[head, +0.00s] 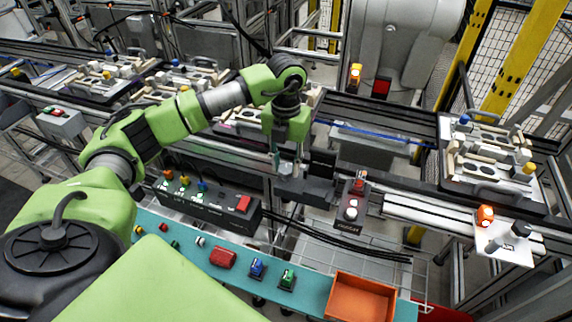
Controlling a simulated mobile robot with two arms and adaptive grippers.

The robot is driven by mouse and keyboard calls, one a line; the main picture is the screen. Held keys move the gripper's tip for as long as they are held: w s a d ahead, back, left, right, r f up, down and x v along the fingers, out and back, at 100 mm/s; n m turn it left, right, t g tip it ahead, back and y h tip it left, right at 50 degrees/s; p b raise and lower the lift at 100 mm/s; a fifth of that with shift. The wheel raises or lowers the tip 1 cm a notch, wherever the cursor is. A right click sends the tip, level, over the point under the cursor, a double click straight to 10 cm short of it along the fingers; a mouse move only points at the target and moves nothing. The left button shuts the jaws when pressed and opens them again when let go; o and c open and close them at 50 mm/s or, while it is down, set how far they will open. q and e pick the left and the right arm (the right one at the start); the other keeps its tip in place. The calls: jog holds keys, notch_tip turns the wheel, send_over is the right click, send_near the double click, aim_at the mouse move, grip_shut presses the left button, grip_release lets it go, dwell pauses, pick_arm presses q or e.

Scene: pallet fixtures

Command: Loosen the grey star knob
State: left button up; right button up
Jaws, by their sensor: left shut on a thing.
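My left gripper (287,160) reaches down from the green arm to a small grey fixture (301,186) on the near side of the conveyor. Its fingers are shut on a small grey part at the fixture, which looks to be the grey star knob. The fingers hide most of the knob, so its shape and how far it is turned cannot be told. A black block (322,163) stands just right of the fingers. My right gripper is not in view.
A box with a red and a white button (352,204) stands right of the fixture. A black control box (205,204) is to the left. A teal shelf with an orange bin (360,298) lies in front. Pallets with fixtures (490,160) sit along the conveyor.

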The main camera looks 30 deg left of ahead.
pick_arm(q)
jog(key=shift+n, duration=0.5)
jog(key=o, duration=1.1)
jog(key=shift+m, duration=0.3)
